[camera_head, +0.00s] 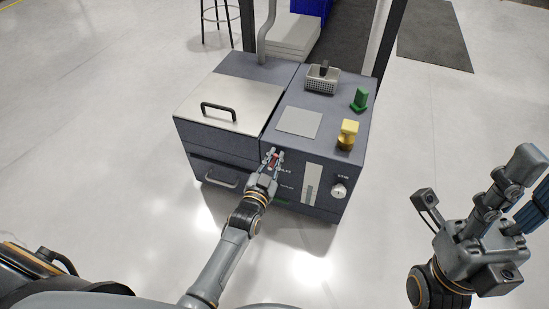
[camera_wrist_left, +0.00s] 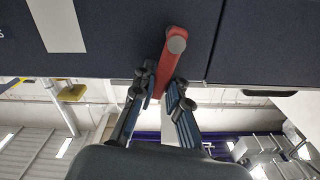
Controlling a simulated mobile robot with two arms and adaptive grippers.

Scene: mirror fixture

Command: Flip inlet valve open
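The inlet valve is a red lever (camera_wrist_left: 169,55) on the dark front panel of the machine. In the left wrist view its round pivot end is at the top and its handle runs down between my left fingers. My left gripper (camera_wrist_left: 163,84) has one finger on each side of the handle, and the handle fills the gap between the fingertips. In the head view the left gripper (camera_head: 273,156) reaches the machine's front, and only a little red shows between its fingers. My right gripper (camera_head: 529,180) is raised at the right, away from the machine; its finger gap is unclear.
The machine (camera_head: 318,150) has a round white knob (camera_head: 339,191) on its front, right of the lever. A yellow valve (camera_head: 348,134) and a green valve (camera_head: 360,99) stand on top. A lid with a black handle (camera_head: 219,111) is at left.

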